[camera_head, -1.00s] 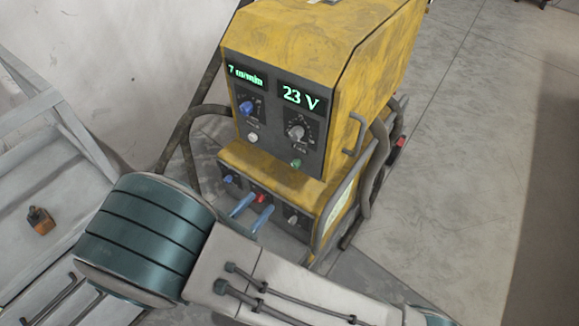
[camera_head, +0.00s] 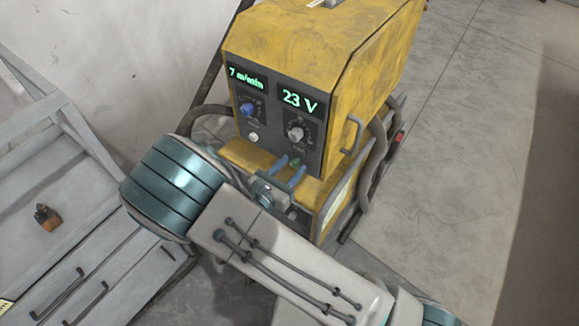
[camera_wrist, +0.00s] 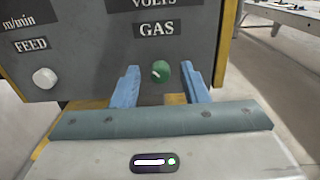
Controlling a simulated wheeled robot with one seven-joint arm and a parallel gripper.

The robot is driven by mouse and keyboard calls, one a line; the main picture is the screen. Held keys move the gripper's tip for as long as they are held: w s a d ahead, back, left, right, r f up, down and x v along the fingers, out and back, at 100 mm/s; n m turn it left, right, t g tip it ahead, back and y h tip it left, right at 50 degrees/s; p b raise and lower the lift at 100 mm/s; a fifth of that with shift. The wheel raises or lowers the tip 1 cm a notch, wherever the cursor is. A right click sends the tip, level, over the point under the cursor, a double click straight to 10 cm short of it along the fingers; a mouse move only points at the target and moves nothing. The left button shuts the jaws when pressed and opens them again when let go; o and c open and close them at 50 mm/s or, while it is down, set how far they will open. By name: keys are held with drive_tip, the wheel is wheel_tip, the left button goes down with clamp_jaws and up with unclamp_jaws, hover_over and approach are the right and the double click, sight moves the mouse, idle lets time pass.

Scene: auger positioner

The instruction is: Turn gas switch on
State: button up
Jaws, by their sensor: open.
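The gas switch is a small green knob (camera_wrist: 161,71) under the GAS label (camera_wrist: 157,29) on the machine's dark front panel. In the wrist view it sits between the two blue fingers of my gripper (camera_wrist: 167,86). The fingers are open, one on each side of the knob, with a gap on both sides. A pale mark shows on the knob's face. In the head view my gripper (camera_head: 288,174) is at the lower right of the upper panel, and the green knob (camera_head: 296,162) shows partly between the fingers.
The yellow welding machine (camera_head: 315,45) carries a blue knob (camera_head: 247,109), a grey knob (camera_head: 296,133) and a white button (camera_head: 253,137). A side handle (camera_head: 352,136) and cables (camera_head: 376,165) are at its right. Floor at right is clear.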

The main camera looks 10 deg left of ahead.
clamp_jaws()
drive_tip(key=shift+f+m+b, duration=0.1)
drive_tip(key=shift+m+b, duration=0.3)
drive_tip(key=shift+b, duration=0.05)
drive_tip(key=m+b, duration=0.1)
drive_tip(key=b, duration=0.1)
drive_tip(key=m+b, duration=0.2)
drive_tip(key=shift+f+m, duration=0.2)
drive_tip(key=shift+m, duration=0.1)
drive_tip(key=m+b, duration=1.3)
drive_tip(key=b, duration=0.8)
drive_tip(key=shift+d+b, duration=0.15)
drive_tip(key=shift+b, duration=0.25)
drive_tip(key=shift+r+m, duration=0.15)
drive_tip(key=shift+m, duration=0.25)
